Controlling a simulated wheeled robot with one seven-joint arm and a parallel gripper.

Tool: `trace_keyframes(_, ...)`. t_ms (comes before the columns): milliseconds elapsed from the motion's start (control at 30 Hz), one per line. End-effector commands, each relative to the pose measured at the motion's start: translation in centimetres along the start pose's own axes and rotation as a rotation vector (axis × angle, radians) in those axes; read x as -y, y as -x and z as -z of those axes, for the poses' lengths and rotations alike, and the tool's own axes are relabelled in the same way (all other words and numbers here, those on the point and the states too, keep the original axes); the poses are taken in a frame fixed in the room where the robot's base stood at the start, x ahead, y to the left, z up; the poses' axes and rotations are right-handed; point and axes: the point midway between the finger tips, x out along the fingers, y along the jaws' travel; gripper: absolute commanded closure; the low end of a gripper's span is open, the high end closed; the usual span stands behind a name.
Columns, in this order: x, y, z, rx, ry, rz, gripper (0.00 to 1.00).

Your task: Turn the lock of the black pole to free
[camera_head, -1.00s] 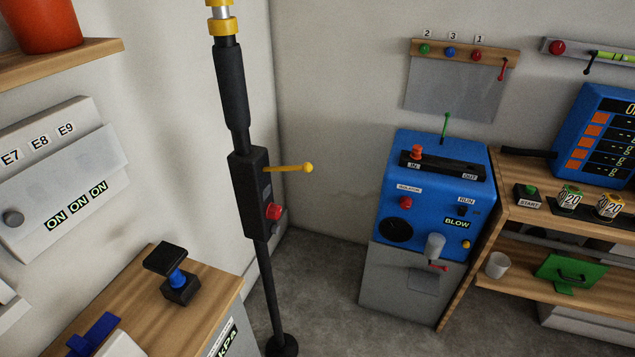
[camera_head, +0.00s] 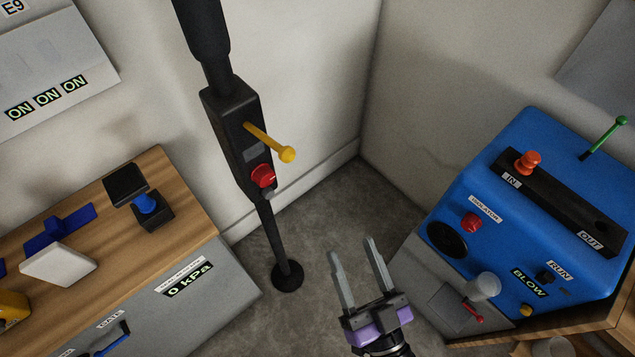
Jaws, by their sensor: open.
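The black pole (camera_head: 267,228) stands upright on a round foot near the room corner. A black box (camera_head: 229,137) is fixed on it. A yellow lever with a ball end (camera_head: 271,143) sticks out of the box to the right and slightly down. A red knob (camera_head: 263,177) sits low on the box's front. I cannot tell which of these is the lock, or its setting. My gripper (camera_head: 356,248) is at the lower middle, fingers pointing up, open and empty. It is to the right of and below the box, apart from the pole.
A blue machine (camera_head: 490,190) with an orange-red knob (camera_head: 527,162) and a green lever (camera_head: 606,136) stands at right. A wooden-topped bench (camera_head: 180,215) with a black-and-blue device (camera_head: 146,203) is at left. Bare floor (camera_head: 335,215) lies between them.

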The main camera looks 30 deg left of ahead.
Motion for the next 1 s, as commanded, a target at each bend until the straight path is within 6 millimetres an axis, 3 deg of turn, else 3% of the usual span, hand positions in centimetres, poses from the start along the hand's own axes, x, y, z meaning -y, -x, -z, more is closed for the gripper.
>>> trace_keyframes(33, 1.4, -2.4, -0.8, -0.017, -0.029, 0.061, 0.45)
trace_keyframes(200, 5.3, -7.3, -2.2, -0.037, -0.11, 0.196, 0.45)
trace_keyframes(400, 7.4, -9.5, -2.6, -0.044, -0.149, 0.254, 0.45)
trace_keyframes(800, 8.8, -14.8, -2.2, -0.045, -0.151, 0.254, 0.45)
trace_keyframes(1000, 9.1, -16.5, -2.1, -0.044, -0.149, 0.253, 0.45)
